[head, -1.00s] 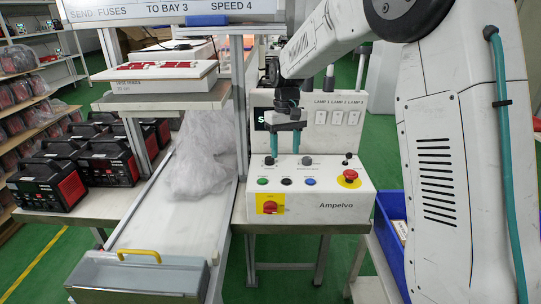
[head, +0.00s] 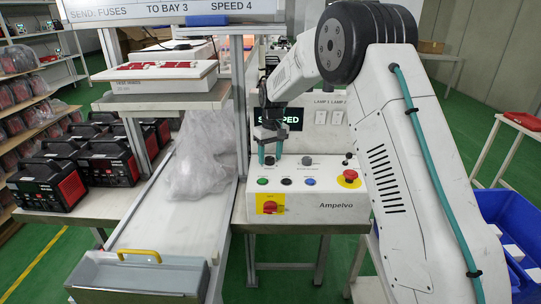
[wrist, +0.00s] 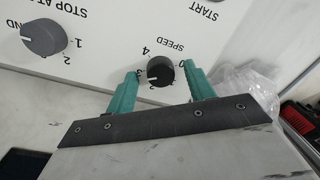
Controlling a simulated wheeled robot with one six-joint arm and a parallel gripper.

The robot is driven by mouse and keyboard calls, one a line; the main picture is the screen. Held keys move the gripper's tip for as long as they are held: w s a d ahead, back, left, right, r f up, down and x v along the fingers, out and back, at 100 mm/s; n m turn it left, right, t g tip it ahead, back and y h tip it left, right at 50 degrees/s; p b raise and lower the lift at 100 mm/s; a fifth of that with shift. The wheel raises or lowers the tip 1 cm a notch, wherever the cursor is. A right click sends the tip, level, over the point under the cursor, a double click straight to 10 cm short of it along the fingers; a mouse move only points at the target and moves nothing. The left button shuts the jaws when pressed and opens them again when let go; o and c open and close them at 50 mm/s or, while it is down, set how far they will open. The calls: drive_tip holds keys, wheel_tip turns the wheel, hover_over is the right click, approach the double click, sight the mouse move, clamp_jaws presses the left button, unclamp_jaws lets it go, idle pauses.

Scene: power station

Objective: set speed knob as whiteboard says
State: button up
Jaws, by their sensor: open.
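The whiteboard (head: 175,10) at the top of the head view reads "SEND: FUSES TO BAY 3 SPEED 4". The dark speed knob (wrist: 160,71) sits on the white control panel (head: 335,205), with the label SPEED and numbers around it. Its white mark points to the left, near the 3; the exact setting is hard to tell. My gripper (wrist: 163,68) is open, with one green finger on each side of the knob. I cannot tell whether the fingers touch it. In the head view the fingers (head: 270,156) hide most of the knob.
A grey "stop at" knob (wrist: 44,39) is beside it. The panel also has a red emergency button (head: 349,176), coloured push buttons (head: 286,181) and a red rotary switch (head: 270,204). A display (head: 290,119) behind, partly hidden, seems to read STOPPED. A plastic bag (head: 200,160) lies left.

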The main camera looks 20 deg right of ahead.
drive_tip(key=c, duration=1)
drive_tip(key=shift+o, duration=0.2)
drive_tip(key=shift+m, duration=0.3)
drive_tip(key=m, duration=0.5)
drive_tip(key=shift+m, duration=0.3)
drive_tip(key=m, duration=0.5)
drive_tip(key=shift+a+m+t, duration=0.1)
drive_tip(key=shift+m+t, duration=0.2)
drive_tip(key=o, duration=1)
drive_tip(key=shift+c, duration=0.2)
